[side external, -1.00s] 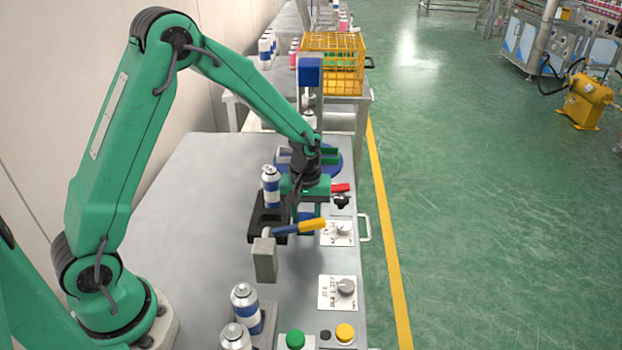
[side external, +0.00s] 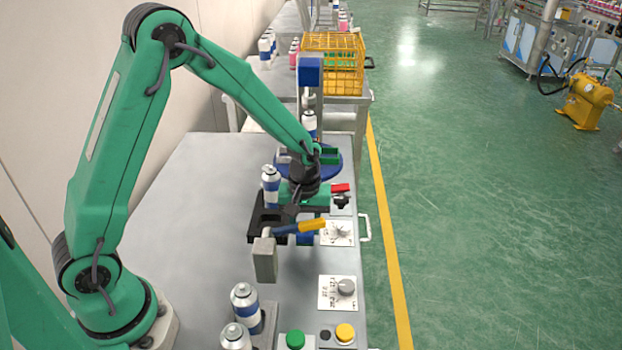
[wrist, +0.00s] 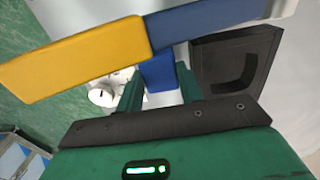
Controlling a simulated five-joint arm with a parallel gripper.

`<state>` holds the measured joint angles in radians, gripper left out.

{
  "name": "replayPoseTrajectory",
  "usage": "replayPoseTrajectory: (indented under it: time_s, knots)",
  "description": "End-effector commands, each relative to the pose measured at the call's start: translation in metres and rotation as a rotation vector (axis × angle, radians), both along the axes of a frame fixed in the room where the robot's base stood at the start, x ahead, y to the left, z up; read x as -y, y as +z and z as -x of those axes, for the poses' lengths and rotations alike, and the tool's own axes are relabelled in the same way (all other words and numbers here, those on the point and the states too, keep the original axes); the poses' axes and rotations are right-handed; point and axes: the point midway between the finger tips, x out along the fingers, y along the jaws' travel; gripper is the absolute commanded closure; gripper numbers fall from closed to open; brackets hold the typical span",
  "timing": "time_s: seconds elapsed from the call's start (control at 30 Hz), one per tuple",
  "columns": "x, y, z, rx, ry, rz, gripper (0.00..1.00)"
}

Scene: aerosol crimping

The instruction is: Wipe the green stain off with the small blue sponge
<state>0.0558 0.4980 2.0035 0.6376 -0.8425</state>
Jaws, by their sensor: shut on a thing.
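In the wrist view my gripper (wrist: 158,88) has its two green fingers shut on the small blue sponge (wrist: 157,70). The sponge sits between the fingertips, partly hidden behind a lever. In the side external view my gripper (side external: 303,222) is low over the table's right side, by the lever, with its fingers mostly hidden. A bit of blue, probably the sponge (side external: 305,239), shows just below the lever. I cannot make out the green stain in any view. I cannot tell whether the sponge touches the table.
The lever with a yellow and blue handle (side external: 312,225) crosses close in front of my gripper. A black fixture (side external: 256,232) and a can (side external: 271,187) stand left of it. A blue turntable (side external: 338,163) is behind. Dials (side external: 345,287) line the right edge. The table's left is bare.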

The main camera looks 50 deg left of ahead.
Motion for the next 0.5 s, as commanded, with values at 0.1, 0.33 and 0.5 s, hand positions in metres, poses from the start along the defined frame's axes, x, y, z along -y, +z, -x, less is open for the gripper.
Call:
replayPoseTrajectory:
  time_s: [0.1, 0.33, 0.5]
  knots:
    - [0.0, -0.001, 0.001, -0.005, -0.001, -0.001, 0.84]
    - [-0.003, -0.001, -0.001, -0.005, 0.001, -0.001, 0.84]
    - [-0.01, -0.001, -0.009, -0.001, 0.003, 0.0, 0.84]
